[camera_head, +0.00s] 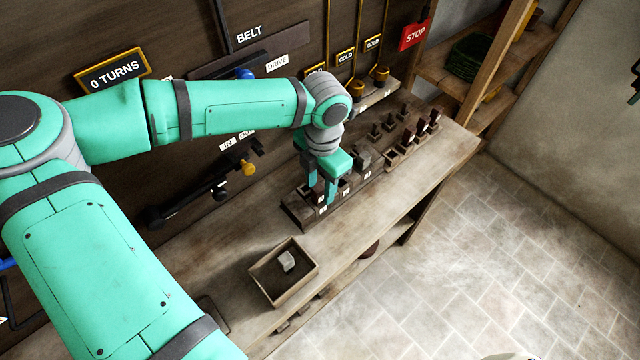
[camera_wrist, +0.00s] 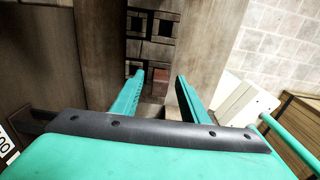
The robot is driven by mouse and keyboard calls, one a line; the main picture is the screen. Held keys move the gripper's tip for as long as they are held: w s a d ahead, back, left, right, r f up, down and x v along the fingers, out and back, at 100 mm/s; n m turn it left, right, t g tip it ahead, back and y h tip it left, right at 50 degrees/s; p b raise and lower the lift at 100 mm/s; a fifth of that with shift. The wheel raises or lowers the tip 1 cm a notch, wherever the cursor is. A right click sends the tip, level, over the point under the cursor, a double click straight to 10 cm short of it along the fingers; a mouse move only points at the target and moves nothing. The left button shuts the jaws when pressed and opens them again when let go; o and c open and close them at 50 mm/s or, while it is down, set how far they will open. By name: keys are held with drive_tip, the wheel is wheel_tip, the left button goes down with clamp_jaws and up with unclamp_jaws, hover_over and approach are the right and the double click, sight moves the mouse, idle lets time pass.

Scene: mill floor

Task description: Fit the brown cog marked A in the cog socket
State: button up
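My gripper (camera_head: 322,198) points down over a dark rack (camera_head: 296,213) with white labels on the bench. In the wrist view my gripper (camera_wrist: 161,76) has its two fingers apart. A small reddish-brown piece (camera_wrist: 160,77) shows between the fingertips, with gaps on both sides; its marking cannot be read, so I cannot tell if it is the cog marked A. Dark square pockets (camera_wrist: 150,24) show ahead of it in the wrist view. My fingers hide part of the rack in the head view. I cannot single out the cog socket.
An open wooden box (camera_head: 262,292) holding a grey block (camera_head: 286,261) stands on the bench nearer the front. A grey block (camera_head: 362,158) sits on the rack's far part. Several small pegs and dark-red-topped pieces (camera_head: 421,127) stand farther right. Levers and a STOP sign (camera_head: 414,35) line the wall.

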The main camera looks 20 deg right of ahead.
drive_tip(key=shift+a, duration=0.1)
drive_tip(key=shift+w+r, duration=0.1)
drive_tip(key=shift+r, duration=0.5)
wheel_tip(320, 180, up, 10)
drive_tip(key=shift+d+f, duration=0.2)
